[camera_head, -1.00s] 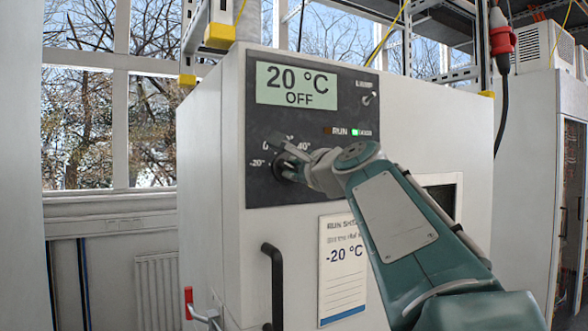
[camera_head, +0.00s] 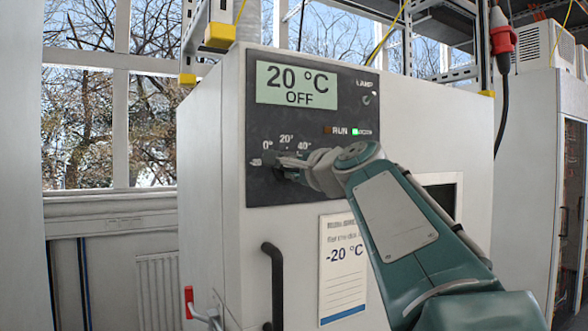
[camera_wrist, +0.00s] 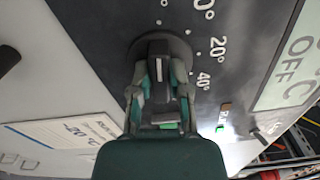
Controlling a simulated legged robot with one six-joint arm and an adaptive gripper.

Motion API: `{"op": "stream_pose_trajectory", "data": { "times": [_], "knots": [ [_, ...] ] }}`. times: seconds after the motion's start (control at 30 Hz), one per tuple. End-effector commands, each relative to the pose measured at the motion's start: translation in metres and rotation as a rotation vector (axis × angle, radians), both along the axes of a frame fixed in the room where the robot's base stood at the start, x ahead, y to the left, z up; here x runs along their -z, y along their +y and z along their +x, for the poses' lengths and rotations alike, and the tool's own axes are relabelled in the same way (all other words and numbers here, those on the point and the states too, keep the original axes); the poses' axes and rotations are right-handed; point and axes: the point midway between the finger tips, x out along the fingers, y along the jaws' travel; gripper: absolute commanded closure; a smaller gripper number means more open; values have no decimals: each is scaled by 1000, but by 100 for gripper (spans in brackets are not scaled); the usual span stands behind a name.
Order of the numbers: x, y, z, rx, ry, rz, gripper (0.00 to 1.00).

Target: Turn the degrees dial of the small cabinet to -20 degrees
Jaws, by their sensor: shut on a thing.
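The small cabinet (camera_head: 215,150) has a black panel (camera_head: 310,130) with the degrees dial. My gripper (camera_head: 278,166) covers most of the dial in the head view. In the wrist view, my gripper (camera_wrist: 160,85) is shut on the dial's dark handle (camera_wrist: 158,62), on its round base (camera_wrist: 180,45). The handle's pale-marked end points up there, which is left on the panel, toward the -20° side. In the head view the labels 0°, 20° and 40° show; the -20° label (camera_head: 255,162) is partly hidden. The display (camera_head: 297,86) reads 20 °C, OFF.
A lamp switch (camera_head: 367,99) and lit green indicator (camera_head: 355,132) are on the panel. A paper (camera_head: 342,285) reading -20 °C hangs below. A black door handle (camera_head: 273,285) stands out from the cabinet front. A red-tipped lever (camera_head: 189,302) is at lower left.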

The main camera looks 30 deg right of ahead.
Motion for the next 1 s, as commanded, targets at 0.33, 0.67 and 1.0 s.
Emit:
{"op": "stream_pose_trajectory", "data": {
  "times": [0.33,0.67,1.0],
  "knots": [
    [3,0,2,-2,8,1,43],
    [1,-1,-8,1,3,1,43],
    [2,-3,-75,3,4,1,43]
  ]
}}
